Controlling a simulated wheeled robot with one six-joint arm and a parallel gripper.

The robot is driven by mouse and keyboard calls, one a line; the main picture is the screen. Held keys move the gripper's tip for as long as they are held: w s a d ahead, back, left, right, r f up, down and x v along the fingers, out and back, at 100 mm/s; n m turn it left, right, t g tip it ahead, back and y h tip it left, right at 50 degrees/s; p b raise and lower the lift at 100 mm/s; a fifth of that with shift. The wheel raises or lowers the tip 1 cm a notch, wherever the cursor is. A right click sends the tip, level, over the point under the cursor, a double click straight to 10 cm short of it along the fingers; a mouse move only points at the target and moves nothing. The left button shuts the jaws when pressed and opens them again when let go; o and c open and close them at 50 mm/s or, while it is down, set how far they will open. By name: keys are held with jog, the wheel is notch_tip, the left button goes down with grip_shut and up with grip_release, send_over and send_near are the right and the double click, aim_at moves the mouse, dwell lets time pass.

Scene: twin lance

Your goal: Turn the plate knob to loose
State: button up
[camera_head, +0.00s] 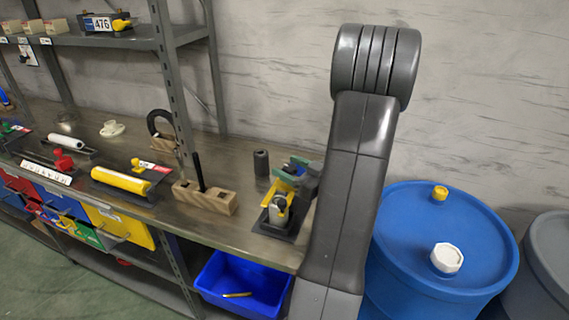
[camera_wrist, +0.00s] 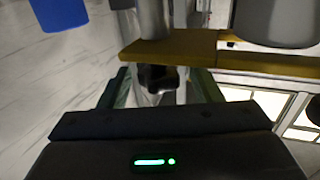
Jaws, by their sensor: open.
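A fixture with a yellow plate (camera_head: 274,188) and a grey metal cylinder (camera_head: 279,207) stands on a black base at the bench's right end. In the wrist view, the yellow plate (camera_wrist: 188,47) runs across the top. A dark knob (camera_wrist: 157,77) shows just below the plate's edge. My gripper (camera_wrist: 163,84) is open, with one green finger on each side of the knob. I cannot tell whether either finger touches it. In the head view my gripper (camera_head: 298,168) is at the fixture's back right, partly hidden by my arm; the knob cannot be made out there.
A wooden block with a black handle (camera_head: 205,199) and a dark upright cylinder (camera_head: 261,163) stand left of the fixture. A yellow roller (camera_head: 121,180) lies further left. A blue bin (camera_head: 244,285) sits below the bench; a blue barrel (camera_head: 443,240) stands to the right.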

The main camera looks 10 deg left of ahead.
jog(key=shift+x, duration=1.05)
jog(key=c, duration=1)
